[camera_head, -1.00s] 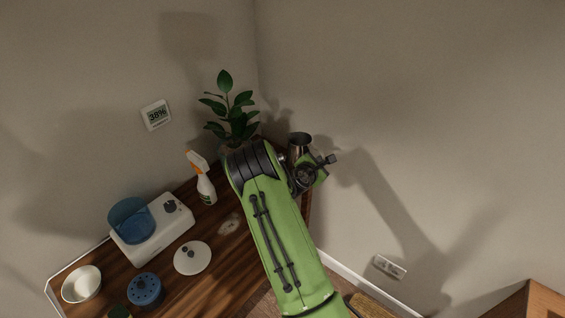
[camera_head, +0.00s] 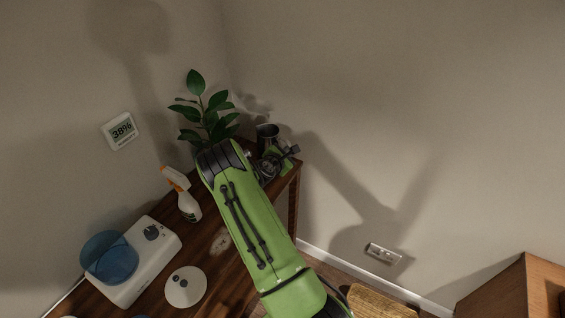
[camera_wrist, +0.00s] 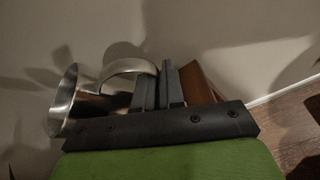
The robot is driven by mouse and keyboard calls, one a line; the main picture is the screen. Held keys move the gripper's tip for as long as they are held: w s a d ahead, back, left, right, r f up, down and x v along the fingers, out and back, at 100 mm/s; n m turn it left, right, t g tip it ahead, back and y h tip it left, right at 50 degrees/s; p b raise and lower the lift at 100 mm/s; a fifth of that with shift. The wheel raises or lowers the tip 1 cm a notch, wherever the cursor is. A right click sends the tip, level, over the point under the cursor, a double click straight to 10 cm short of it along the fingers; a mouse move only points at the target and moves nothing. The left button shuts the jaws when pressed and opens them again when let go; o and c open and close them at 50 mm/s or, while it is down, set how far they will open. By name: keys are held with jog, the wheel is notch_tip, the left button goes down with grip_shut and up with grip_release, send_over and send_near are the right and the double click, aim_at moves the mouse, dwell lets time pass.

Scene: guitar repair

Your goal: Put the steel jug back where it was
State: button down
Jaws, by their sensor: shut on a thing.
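The steel jug (camera_head: 266,134) is at the far right corner of the wooden table, just beyond my gripper in the head view. In the wrist view the jug (camera_wrist: 66,101) is at the left with its curved handle reaching toward my gripper (camera_wrist: 158,90). My gripper is shut on the jug's handle. In the head view my gripper (camera_head: 272,158) is partly hidden by my green arm. The jug's base is hidden, so I cannot tell whether it touches the tabletop.
The wooden table (camera_head: 206,262) holds a potted plant (camera_head: 208,112) left of the jug. A spray bottle (camera_head: 185,197), a white humidifier with a blue tank (camera_head: 135,262) and a white lid (camera_head: 186,287) stand farther left. The wall is close behind the jug.

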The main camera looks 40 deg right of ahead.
jog(key=shift+f, duration=2)
jog(key=shift+b, duration=0.3)
jog(key=shift+f, duration=0.15)
jog(key=c, duration=1.2)
grip_release()
jog(key=shift+c, duration=0.2)
